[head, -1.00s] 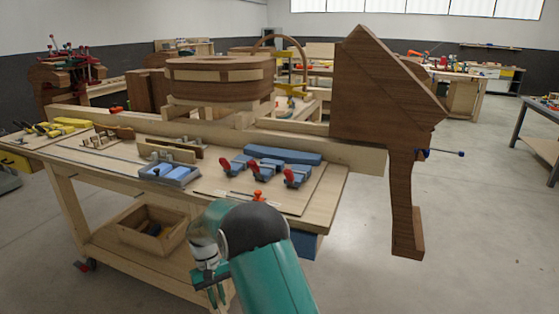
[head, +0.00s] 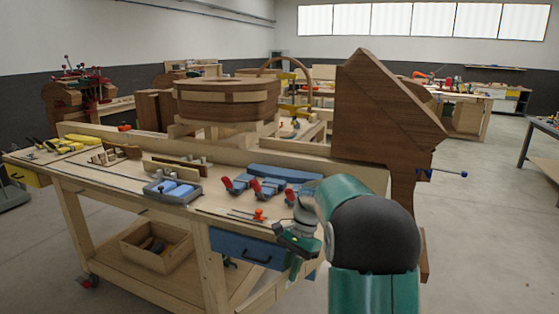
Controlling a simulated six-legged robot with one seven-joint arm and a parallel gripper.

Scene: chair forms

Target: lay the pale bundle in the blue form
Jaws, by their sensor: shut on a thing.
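The blue form (head: 285,173) lies on the near bench top, a long curved blue block at the back of a pale board. Several smaller blue blocks with red-handled clamps (head: 262,188) stand just in front of it. My gripper (head: 296,266) is off the bench's right front corner, below the top and in front of a blue drawer, pointing down. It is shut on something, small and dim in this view. A pale strip (head: 264,298) shows below the fingertips; I cannot tell whether it is the pale bundle or part of the bench frame. My gripper is apart from the form.
A grey tray with blue pads (head: 172,191) and yellow-handled tools (head: 62,145) lie left on the bench. A tall dark wooden form (head: 375,115) stands at its back right. A wooden box (head: 155,248) sits on the lower shelf. Floor at the right is open.

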